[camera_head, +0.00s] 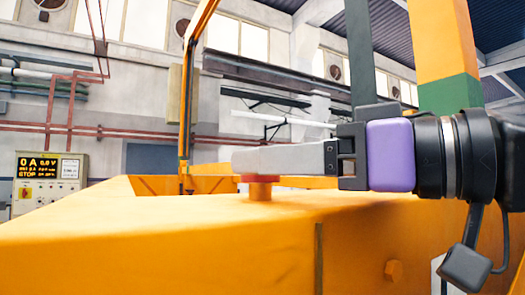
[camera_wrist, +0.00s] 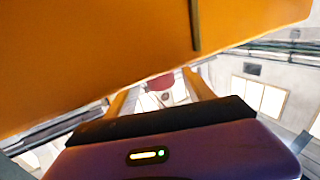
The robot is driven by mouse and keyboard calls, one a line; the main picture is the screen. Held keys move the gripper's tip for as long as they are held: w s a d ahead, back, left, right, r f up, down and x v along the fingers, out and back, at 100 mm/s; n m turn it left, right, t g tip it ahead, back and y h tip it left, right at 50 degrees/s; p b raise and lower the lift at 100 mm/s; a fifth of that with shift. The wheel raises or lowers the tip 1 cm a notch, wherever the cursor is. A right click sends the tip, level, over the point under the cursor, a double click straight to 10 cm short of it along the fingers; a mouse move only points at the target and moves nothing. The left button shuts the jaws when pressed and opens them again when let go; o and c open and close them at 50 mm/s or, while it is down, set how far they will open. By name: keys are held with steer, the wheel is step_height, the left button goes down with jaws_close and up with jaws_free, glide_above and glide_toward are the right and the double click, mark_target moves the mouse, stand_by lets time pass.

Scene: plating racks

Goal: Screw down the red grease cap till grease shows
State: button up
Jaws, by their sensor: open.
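The red grease cap (camera_head: 259,178) sits on a short orange stub (camera_head: 261,191) on top of the orange beam. Most of the cap is hidden behind my gripper's fingers in the head view. A reddish round shape between the fingers in the wrist view (camera_wrist: 160,83) looks like the cap. My gripper (camera_head: 245,160) reaches in level from the right, with its grey fingers at the cap's height. The fingers stand apart, one on each side of the cap; I cannot tell whether either touches it. No grease is visible.
The orange beam (camera_head: 180,255) fills the foreground below the gripper, with a bolt head (camera_head: 394,270) on its side. A control panel with a lit display (camera_head: 48,180) stands at the left. An orange and green post (camera_head: 446,60) rises behind my wrist.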

steer(key=shift+x, duration=1.1)
jaws_close()
steer(key=shift+m+t, duration=0.3)
steer(key=shift+t, duration=0.1)
steer(key=m+t+h, duration=0.1)
steer(key=t+h, duration=0.1)
steer(key=m+t+h+b, duration=0.1)
steer(key=m+t+h, duration=0.1)
steer(key=shift+s+a+f, duration=0.1)
steer(key=shift+s+a, duration=0.05)
steer(key=m+t+h+b, duration=0.1)
steer(key=m+h, duration=0.1)
steer(key=h, duration=0.1)
steer(key=m+t+h+b, duration=0.2)
steer(key=m+h, duration=0.1)
steer(key=shift+h, duration=0.4)
steer(key=shift+m+t+h+b, duration=0.3)
